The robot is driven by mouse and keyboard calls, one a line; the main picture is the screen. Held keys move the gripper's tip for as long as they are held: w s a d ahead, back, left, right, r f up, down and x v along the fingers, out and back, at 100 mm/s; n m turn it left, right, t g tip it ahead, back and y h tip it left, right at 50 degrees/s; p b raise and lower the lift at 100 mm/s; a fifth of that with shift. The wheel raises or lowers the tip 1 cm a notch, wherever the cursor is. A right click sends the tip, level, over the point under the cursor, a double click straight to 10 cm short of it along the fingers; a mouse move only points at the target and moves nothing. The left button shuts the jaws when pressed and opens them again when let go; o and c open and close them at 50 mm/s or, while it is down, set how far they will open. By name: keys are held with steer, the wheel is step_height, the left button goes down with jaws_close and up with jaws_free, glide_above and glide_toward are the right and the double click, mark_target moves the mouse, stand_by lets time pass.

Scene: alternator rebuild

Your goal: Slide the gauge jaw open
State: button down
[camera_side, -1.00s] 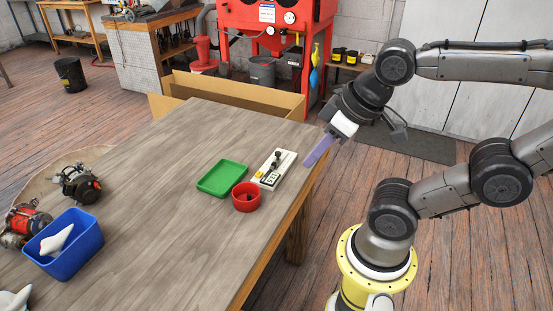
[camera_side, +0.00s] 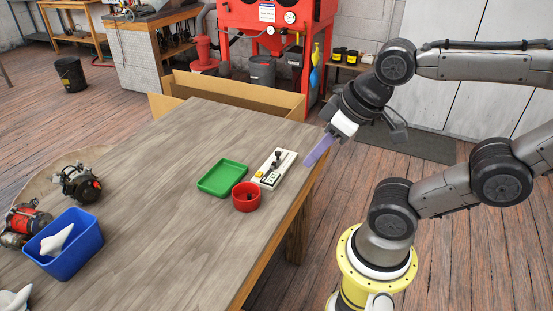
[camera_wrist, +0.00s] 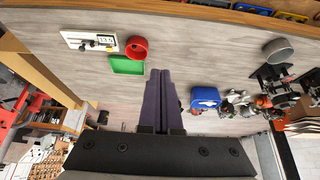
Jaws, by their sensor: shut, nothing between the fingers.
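The gauge (camera_side: 273,169) is a pale, flat, board-like unit with a dark part on top. It lies on the table near its right edge in the side view. In the wrist view the gauge (camera_wrist: 89,41) is at the upper left and shows a small digit display. How far its jaw is open is too small to tell. My gripper (camera_side: 308,162), with purple fingers, is shut and empty, raised to the right of the gauge near the table edge and apart from it. In the wrist view my gripper (camera_wrist: 160,72) points away from the gauge, which lies up and left of it.
A red round cup (camera_side: 246,197) and a green tray (camera_side: 222,178) sit close beside the gauge. A blue bin (camera_side: 64,245) with a white item and several alternator parts (camera_side: 78,184) are at the table's far left. The middle of the wooden table (camera_side: 160,200) is clear.

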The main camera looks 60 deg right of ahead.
steer(key=c, duration=1.2)
jaws_free()
steer(key=shift+c, duration=0.2)
steer(key=o, duration=0.5)
steer(key=r, duration=0.1)
steer(key=w+r+n, duration=0.1)
steer(key=shift+w+r, duration=0.25)
steer(key=shift+r, duration=0.1)
steer(key=shift+o, duration=0.3)
steer(key=shift+n, duration=0.3)
steer(key=w+r, duration=0.1)
steer(key=w+d, duration=0.1)
steer(key=w+r, duration=0.1)
steer(key=w, duration=0.1)
steer(key=shift+w+d+r, duration=0.1)
steer(key=shift+d+r, duration=0.1)
steer(key=shift+r, duration=0.15)
steer(key=m+g, duration=0.4)
steer(key=g, duration=0.2)
glide_above(278, 152)
step_height(278, 152, down, 14)
step_height(278, 152, down, 14)
steer(key=shift+r, duration=0.15)
